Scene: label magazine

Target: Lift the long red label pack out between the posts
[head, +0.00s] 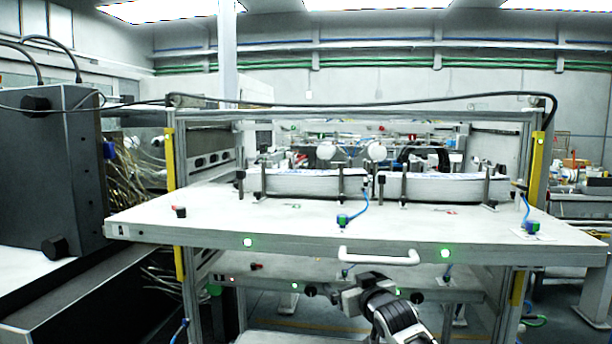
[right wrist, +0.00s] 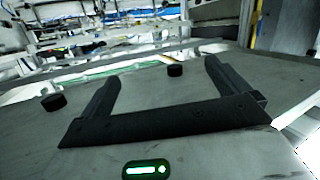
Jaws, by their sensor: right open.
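Two long packs with white sides lie end to end on the white tabletop, a left pack (head: 315,183) and a right pack (head: 440,189). Their tops look whitish with bluish marks, and I cannot make out a red pack. Dark upright posts (head: 403,186) stand along their front sides. My right gripper (head: 350,298) is low in the head view, below the table's front edge and well away from the packs. In the right wrist view its two dark fingers (right wrist: 162,78) are spread with nothing held between them. My left gripper is not in view.
The tabletop (head: 270,218) has a white front handle (head: 378,257) above my right gripper. Blue-cabled fittings (head: 344,220) stand near its front. A lower shelf (head: 290,266) is beneath. Yellow-striped frame posts (head: 537,165) flank the table. A dark cabinet (head: 50,165) stands left.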

